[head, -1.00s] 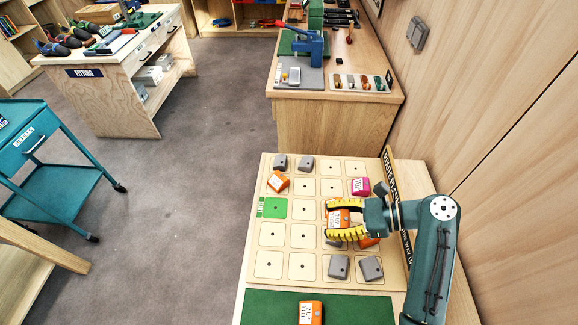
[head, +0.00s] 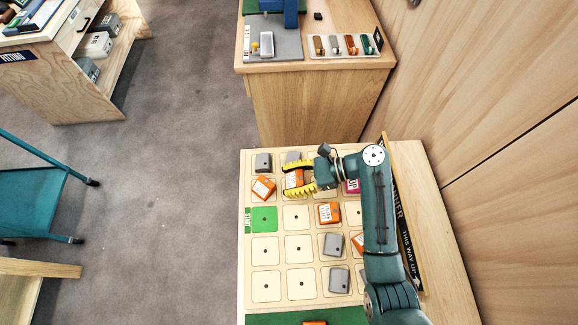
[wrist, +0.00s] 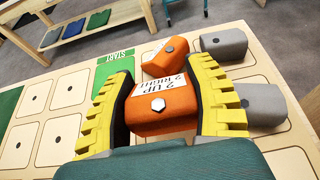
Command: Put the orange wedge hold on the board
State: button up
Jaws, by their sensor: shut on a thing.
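My gripper (head: 300,178) is shut on an orange hold (head: 294,179) with a white label, over the second column of the board (head: 251,285), in the row above the green START square (head: 264,219). In the wrist view the yellow ribbed fingers (wrist: 165,95) press both sides of this orange hold (wrist: 165,115); its label reads "2 UP 2 RIGHT" and a bolt shows. Whether it touches the board is hard to tell. Another orange hold (head: 264,188) lies tilted just left of it. A third orange hold (head: 328,213) sits in the START row.
Grey holds (head: 263,162) (head: 333,244) (head: 339,280), a partly hidden magenta hold (head: 352,186) and an orange hold (head: 357,242) occupy other squares. Lower left squares are bare. A dark sign (head: 402,222) stands along the board's right side. A bench (head: 310,110) stands behind.

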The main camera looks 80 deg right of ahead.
notch_tip(320, 180, down, 4)
jog(key=shift+r+b, duration=0.1)
jog(key=shift+b, duration=0.55)
jog(key=o, duration=0.9)
jog(key=shift+s+d+r, duration=0.1)
jog(key=shift+s+r, duration=0.05)
jog(key=p+v, duration=0.3)
jog(key=v, duration=0.8)
jog(key=shift+s+d, duration=0.15)
jog(key=shift+s, duration=0.2)
